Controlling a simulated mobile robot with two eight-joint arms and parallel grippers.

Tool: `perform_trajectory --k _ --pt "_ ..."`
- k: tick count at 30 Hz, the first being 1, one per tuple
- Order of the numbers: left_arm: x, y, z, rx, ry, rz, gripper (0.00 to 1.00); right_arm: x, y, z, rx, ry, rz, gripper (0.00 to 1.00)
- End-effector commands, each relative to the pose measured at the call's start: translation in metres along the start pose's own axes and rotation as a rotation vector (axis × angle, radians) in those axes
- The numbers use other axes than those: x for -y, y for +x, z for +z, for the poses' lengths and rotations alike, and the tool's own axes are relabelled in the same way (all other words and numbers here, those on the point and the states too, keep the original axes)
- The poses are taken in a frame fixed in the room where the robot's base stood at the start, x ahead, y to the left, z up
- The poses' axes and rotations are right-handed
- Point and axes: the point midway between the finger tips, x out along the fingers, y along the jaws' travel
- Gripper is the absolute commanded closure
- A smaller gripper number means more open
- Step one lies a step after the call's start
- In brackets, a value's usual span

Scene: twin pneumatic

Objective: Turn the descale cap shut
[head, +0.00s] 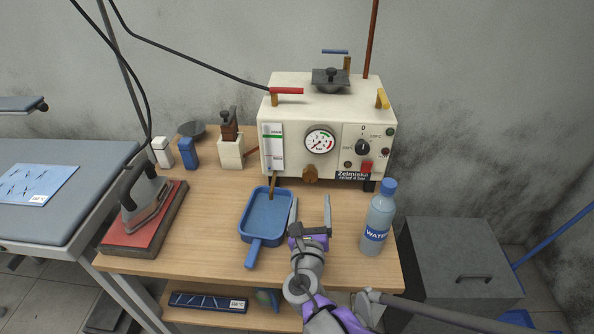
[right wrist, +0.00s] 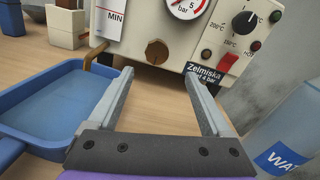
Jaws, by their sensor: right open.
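The steam boiler (head: 285,102) stands at the back of the wooden table. A brown, faceted cap low on its front, which looks like the descale cap (head: 311,173), sits below the pressure gauge; it also shows in the right wrist view (right wrist: 157,52). From these frames I cannot tell how far it is turned. My right gripper (head: 310,204) is open and empty in front of the boiler, its fingers pointing toward the cap. In the right wrist view the cap appears between and beyond the fingertips (right wrist: 159,76), apart from them. My left gripper is not in view.
A blue tray (head: 267,215) lies left of my right gripper, under a small brown spout. A water bottle (head: 379,220) stands close on the right. An iron (head: 147,198) rests on a red pad at the left. A grey bin (head: 460,255) stands right of the table.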

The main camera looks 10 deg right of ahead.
Motion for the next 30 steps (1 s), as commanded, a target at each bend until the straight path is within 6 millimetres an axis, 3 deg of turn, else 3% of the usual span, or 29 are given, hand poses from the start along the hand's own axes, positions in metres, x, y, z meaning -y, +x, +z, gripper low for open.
perform_trajectory --k 5,21,30 --pt "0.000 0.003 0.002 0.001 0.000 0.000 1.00 -0.005 0.010 0.001 0.017 -0.050 0.009 0.17" --pt "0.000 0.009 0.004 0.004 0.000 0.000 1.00 -0.005 0.099 0.002 0.015 -0.044 0.007 0.17" --pt "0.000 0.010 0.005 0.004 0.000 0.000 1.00 -0.005 0.109 0.003 0.015 -0.043 0.009 0.17"
